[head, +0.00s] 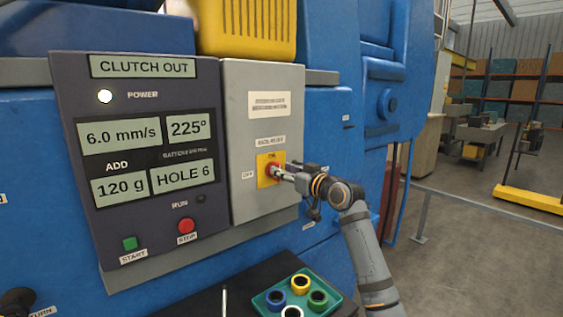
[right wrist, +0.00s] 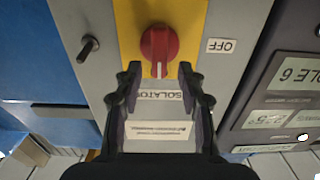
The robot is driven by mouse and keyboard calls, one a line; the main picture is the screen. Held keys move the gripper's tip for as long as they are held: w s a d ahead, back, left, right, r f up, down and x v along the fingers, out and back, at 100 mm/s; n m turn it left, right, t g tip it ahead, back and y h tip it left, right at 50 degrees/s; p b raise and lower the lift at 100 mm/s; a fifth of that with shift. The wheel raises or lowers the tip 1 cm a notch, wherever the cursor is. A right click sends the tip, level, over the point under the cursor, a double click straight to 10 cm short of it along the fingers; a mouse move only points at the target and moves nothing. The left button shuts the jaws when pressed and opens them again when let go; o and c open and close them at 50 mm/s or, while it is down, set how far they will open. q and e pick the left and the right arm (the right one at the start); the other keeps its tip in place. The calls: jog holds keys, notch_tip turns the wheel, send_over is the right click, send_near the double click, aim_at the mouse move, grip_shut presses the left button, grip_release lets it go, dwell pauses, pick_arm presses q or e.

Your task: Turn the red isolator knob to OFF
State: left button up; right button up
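The red isolator knob (head: 271,170) sits on a yellow plate (head: 263,182) on the grey box. In the right wrist view, the red knob (right wrist: 159,45) has its grip bar upright in the picture, across from the direction of the OFF label (right wrist: 221,46), which lies to its right. In the head view the OFF label (head: 247,175) is left of the plate. My right gripper (head: 280,172) is at the knob, partly covering it. In the right wrist view its fingers (right wrist: 158,76) are spread, with the knob just beyond the tips and untouched. My left gripper is out of view.
The control panel (head: 150,150) with displays, a green START button (head: 130,243) and a red STOP button (head: 186,226) is left of the box. A green tray (head: 330,309) with several coloured rings is below. A black lever (right wrist: 89,47) stands left of the knob in the wrist view.

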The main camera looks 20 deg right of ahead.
jog(key=shift+x, duration=0.8)
grip_shut()
jog(key=shift+f, duration=0.1)
